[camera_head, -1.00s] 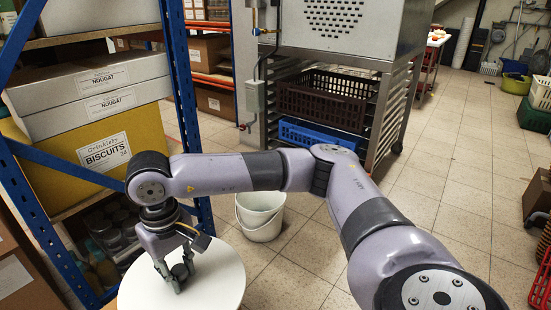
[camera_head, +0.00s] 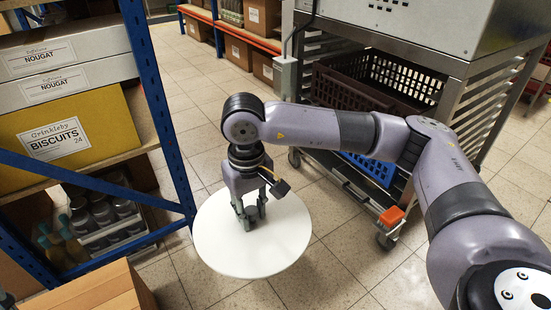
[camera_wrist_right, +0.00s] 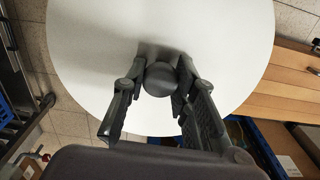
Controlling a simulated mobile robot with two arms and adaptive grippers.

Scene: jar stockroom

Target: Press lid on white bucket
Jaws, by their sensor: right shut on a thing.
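The round white lid (camera_head: 285,252) is held out flat in the middle of the head view. My right gripper (camera_head: 247,222) is above it, pointing down, shut on its small dark knob. In the right wrist view the fingers sit on both sides of the round dark knob (camera_wrist_right: 160,78), and the white lid (camera_wrist_right: 90,60) spreads around it. The white bucket does not show now; whether it is under the lid, I cannot tell. My left gripper is not in view.
A blue-framed shelf (camera_head: 165,130) with a biscuits box (camera_head: 65,140) stands close on the left. A cardboard box (camera_head: 95,295) is at the lower left. A metal rack (camera_head: 470,120) with a brown crate (camera_head: 365,85) stands at the right. Tiled floor (camera_head: 195,95) is open behind the lid.

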